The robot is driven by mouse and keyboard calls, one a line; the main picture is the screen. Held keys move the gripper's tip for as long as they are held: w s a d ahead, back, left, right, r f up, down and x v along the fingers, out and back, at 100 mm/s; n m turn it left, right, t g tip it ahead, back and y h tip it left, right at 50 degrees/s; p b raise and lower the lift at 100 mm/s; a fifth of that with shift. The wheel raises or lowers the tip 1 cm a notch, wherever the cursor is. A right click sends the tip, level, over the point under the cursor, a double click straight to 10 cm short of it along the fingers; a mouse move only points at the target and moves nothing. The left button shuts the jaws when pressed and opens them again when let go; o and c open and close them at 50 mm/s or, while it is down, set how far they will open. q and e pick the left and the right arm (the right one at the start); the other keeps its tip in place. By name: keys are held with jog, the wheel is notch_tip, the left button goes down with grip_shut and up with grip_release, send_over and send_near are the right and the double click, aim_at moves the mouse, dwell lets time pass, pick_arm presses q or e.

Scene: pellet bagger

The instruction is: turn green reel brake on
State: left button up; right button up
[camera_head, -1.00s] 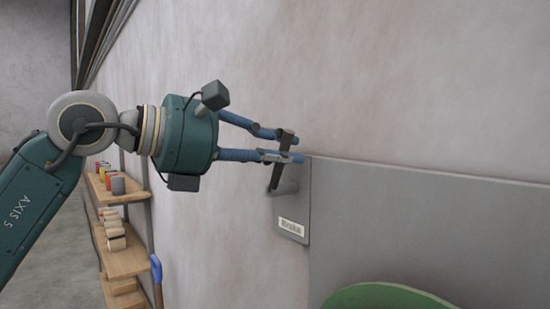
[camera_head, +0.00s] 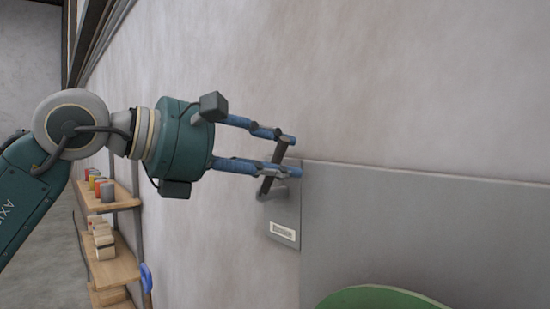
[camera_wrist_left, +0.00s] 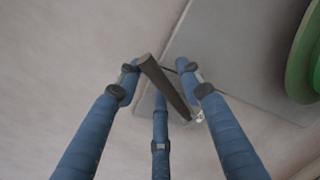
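The brake lever (camera_head: 270,178) is a dark bar on a small grey plate with a "Brake" label (camera_head: 282,232). It leans, its upper end towards the right in the head view. In the left wrist view the lever (camera_wrist_left: 166,86) runs slantwise between the finger ends. My left gripper (camera_head: 293,156) has blue fingers at the lever, with their tips apart. It looks open around the bar; I cannot tell whether any finger touches it. The green reel (camera_head: 380,297) shows only by its upper edge; it also shows in the left wrist view (camera_wrist_left: 303,62). My right gripper is out of view.
A grey panel (camera_head: 430,225) stands right of the lever, along the pale wall (camera_head: 400,70). At the lower left are wooden shelves (camera_head: 118,268) with small items and a blue-handled tool (camera_head: 146,279). The space before the wall above the lever is clear.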

pick_arm(q)
jog(key=v, duration=1.2)
jog(key=shift+w, duration=0.1)
